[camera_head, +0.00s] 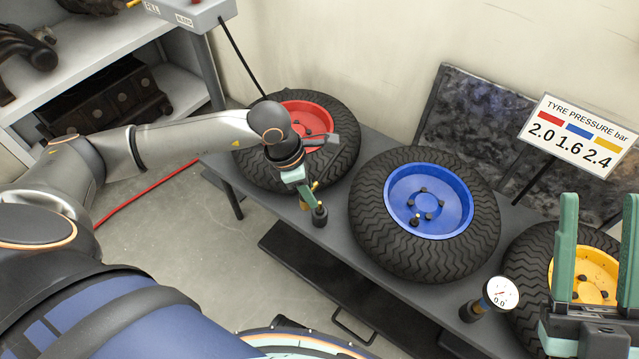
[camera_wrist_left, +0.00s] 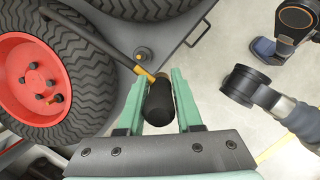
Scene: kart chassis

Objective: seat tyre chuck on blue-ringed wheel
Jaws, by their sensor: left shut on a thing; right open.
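My left gripper (camera_head: 307,197) is shut on the tyre chuck (camera_head: 319,215), a black cylinder with a brass fitting. In the left wrist view the chuck (camera_wrist_left: 159,104) sits between the green fingers, with a dark hose at its brass end. The gripper is in front of the red-ringed wheel, left of the blue-ringed wheel (camera_head: 375,224) and apart from it. That wheel lies flat, its blue rim (camera_head: 452,208) facing up. A small brass-coloured valve (camera_head: 416,218) shows on the rim's near side. My right gripper (camera_head: 597,248) is open and empty at the lower right, in front of the yellow-ringed wheel.
The red-ringed wheel (camera_head: 345,155) and yellow-ringed wheel (camera_head: 522,258) flank the blue one on a grey bench (camera_head: 345,238). A round gauge (camera_head: 501,293) stands at the front edge. A pressure sign (camera_head: 580,135) reads 2.0, 1.6, 2.4. A grey box (camera_head: 195,12) is at upper left.

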